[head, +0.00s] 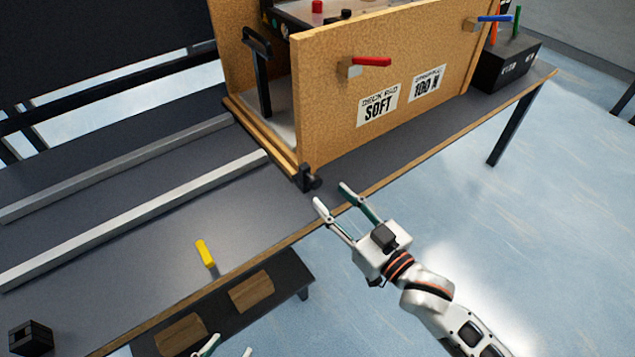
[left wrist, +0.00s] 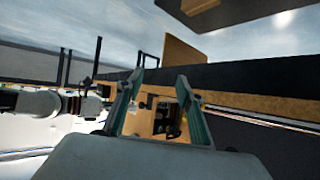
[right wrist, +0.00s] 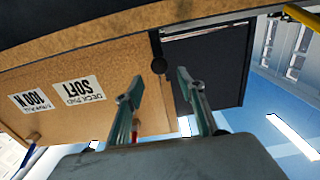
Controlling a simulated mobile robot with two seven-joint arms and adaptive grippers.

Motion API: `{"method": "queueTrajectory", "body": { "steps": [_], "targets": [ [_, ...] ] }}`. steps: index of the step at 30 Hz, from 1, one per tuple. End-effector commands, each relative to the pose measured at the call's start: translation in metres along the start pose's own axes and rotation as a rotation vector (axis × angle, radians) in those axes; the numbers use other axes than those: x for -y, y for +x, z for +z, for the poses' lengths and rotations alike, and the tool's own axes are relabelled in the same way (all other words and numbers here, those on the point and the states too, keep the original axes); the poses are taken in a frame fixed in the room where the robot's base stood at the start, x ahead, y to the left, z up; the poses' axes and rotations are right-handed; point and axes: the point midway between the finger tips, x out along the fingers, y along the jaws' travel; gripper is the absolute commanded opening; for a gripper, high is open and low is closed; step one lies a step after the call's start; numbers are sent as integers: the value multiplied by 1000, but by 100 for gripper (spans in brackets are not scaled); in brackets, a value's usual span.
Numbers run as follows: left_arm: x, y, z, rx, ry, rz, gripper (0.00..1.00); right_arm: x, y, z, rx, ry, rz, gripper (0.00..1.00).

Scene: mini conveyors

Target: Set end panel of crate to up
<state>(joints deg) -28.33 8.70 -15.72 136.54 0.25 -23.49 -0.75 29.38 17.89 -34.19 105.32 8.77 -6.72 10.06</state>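The crate (head: 335,80) is a tan wooden box with "DECK PAD SOFT" and "100 N" labels on its long side. Its left end is open in the head view; a low wooden strip (head: 262,138) runs along the foot of that end, and no upright panel shows there. A black knob (head: 308,178) sits at the near bottom corner. My right gripper (head: 332,195) is open and empty, just in front of the knob and apart from it. The knob (right wrist: 159,66) also shows beyond its fingers. My left gripper (head: 228,349) is open and empty at the bottom edge.
A red handle (head: 370,62) and a blue handle (head: 494,19) stick out of the crate's side. A black post (head: 261,75) stands at the open end. Two metal rails (head: 150,215) lie left of the crate. A yellow piece (head: 205,253) is near the table's front edge.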

Motion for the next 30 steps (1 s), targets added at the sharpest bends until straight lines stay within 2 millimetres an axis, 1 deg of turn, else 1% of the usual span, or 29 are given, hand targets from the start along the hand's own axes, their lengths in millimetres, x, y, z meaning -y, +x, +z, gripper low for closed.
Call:
{"method": "queueTrajectory", "body": {
  "steps": [1, 3, 9, 12, 15, 22, 23, 24, 26, 27, 30],
  "targets": [
    [-2, 1, 2, 2, -7, 3, 37, 1, 9, 4, 3, 4, 0, 39],
    [-4, 2, 1, -3, -16, 6, 37, 0, 20, 5, 4, 4, 1, 39],
    [-8, 3, -5, -21, -35, 12, 37, 1, 45, 5, 5, 4, 0, 39],
    [-9, 3, -7, -26, -41, 14, 37, 1, 53, 3, 4, 3, 0, 39],
    [-9, 4, -9, -30, -43, 15, 37, 1, 56, 2, 3, 2, 0, 39],
    [-10, 4, -10, -32, -44, 15, 37, 0, 57, 1, 2, 1, 0, 39],
    [-10, 4, -10, -32, -44, 15, 37, 0, 57, 1, 2, 1, 0, 36],
    [-10, 4, -10, -32, -44, 15, 37, 0, 57, 1, 2, 1, 0, 26],
    [-10, 4, -10, -32, -45, 15, 37, 0, 57, 1, 2, 1, 1, 10],
    [-10, 4, -10, -32, -44, 15, 37, 0, 57, 1, 2, 1, 0, 0],
    [-10, 4, -10, -32, -44, 15, 37, 0, 56, 1, 2, 1, 1, 0]
  ]
}}
